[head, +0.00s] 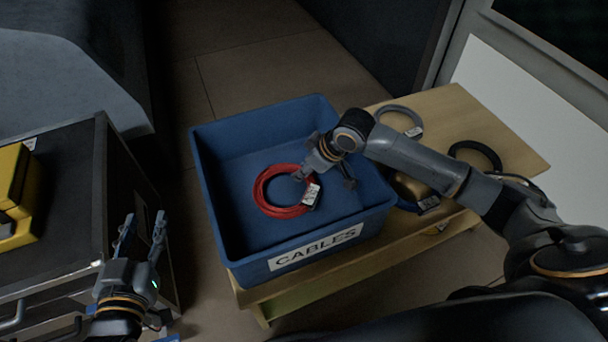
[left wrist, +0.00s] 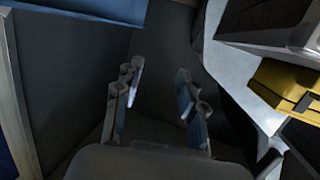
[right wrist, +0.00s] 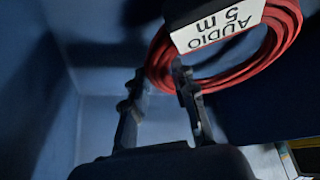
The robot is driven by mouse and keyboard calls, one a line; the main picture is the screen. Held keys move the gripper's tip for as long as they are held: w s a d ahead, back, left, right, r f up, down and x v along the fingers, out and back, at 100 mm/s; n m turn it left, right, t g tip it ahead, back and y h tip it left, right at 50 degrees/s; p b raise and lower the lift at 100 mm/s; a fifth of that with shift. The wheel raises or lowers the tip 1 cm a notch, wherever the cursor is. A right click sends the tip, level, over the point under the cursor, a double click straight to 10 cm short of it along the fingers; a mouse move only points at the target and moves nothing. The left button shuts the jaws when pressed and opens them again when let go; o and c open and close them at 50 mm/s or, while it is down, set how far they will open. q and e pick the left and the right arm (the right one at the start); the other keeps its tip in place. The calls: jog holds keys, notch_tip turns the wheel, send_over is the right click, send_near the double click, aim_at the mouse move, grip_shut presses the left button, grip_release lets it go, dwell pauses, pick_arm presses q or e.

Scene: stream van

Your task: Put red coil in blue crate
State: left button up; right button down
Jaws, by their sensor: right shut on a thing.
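The red coil (head: 261,191) carries a white tag and shows inside the outline of the blue crate (head: 252,272), which has a CABLES label on its front wall. My right gripper (head: 325,180) reaches over the crate and is shut on the coil's edge. In the right wrist view the red coil (right wrist: 262,62) lies at the fingertips, its tag reading AUDIO 5 m; I cannot tell whether the coil touches the crate floor. My left gripper (head: 142,227) is open and empty, left of the crate. Its spread fingers also show in the left wrist view (left wrist: 159,78).
The crate stands on a wooden table (head: 500,118). A grey coil (head: 388,110) and a black coil (head: 491,155) lie to its right, with another tagged coil partly hidden under my right arm. A yellow case (head: 14,180) sits on a dark cabinet (head: 75,190) at left.

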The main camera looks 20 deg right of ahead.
jog(key=shift+f, duration=0.95)
pick_arm(q)
jog(key=r, duration=0.1)
jog(key=r+t, duration=0.2)
jog(key=shift+w+d+r, duration=0.2)
jog(key=shift+w+d, duration=0.1)
jog(key=shift+d, duration=0.05)
pick_arm(e)
jog(key=c, duration=1.5)
grip_release()
jog(key=shift+f, duration=0.1)
jog(key=o, duration=0.4)
pick_arm(q)
jog(key=shift+f, duration=0.15)
